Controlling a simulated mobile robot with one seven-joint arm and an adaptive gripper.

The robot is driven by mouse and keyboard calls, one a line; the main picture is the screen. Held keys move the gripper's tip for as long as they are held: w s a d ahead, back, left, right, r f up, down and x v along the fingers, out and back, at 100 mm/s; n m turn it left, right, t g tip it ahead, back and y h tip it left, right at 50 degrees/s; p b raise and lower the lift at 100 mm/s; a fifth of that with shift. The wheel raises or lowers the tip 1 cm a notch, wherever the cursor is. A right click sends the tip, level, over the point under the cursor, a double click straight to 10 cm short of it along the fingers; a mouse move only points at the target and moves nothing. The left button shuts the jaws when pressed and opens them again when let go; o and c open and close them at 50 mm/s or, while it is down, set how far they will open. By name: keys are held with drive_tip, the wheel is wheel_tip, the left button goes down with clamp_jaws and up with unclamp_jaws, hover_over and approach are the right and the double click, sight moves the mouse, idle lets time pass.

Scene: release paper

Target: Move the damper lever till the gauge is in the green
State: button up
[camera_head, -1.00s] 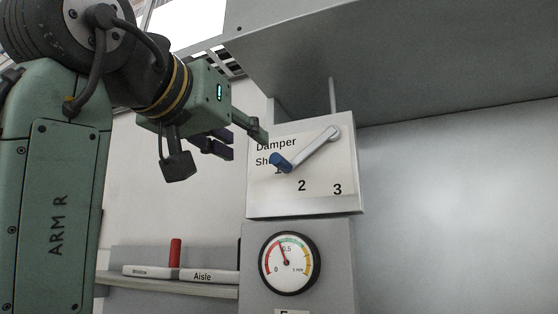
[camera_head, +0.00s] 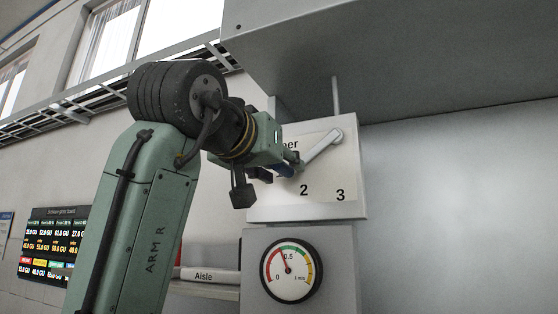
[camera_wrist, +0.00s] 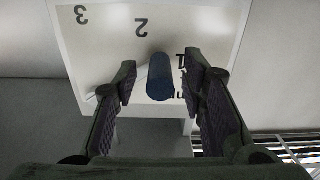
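The damper lever (camera_head: 320,148) is a pale grey arm on the white damper plate (camera_head: 353,160), slanting down-left from its pivot. Its blue handle (camera_wrist: 160,78) stands between my gripper's fingers in the wrist view, close to the number 1. My gripper (camera_head: 287,164) is at the handle and hides most of it in the head view. In the wrist view my gripper (camera_wrist: 162,68) is open, with a gap on each side of the handle. The round gauge (camera_head: 291,271) is below the plate. Its needle points up and slightly left, near the 0.5 mark, around where red meets green.
A large grey duct (camera_head: 400,55) overhangs the plate. A shelf with an "Aisle" label (camera_head: 208,275) lies at lower left, partly behind my arm. A dark display board (camera_head: 52,245) hangs on the far left wall. The wall to the right of the plate is bare.

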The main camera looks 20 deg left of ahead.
drive_tip(key=shift+c, duration=0.4)
clamp_jaws()
idle(0.5)
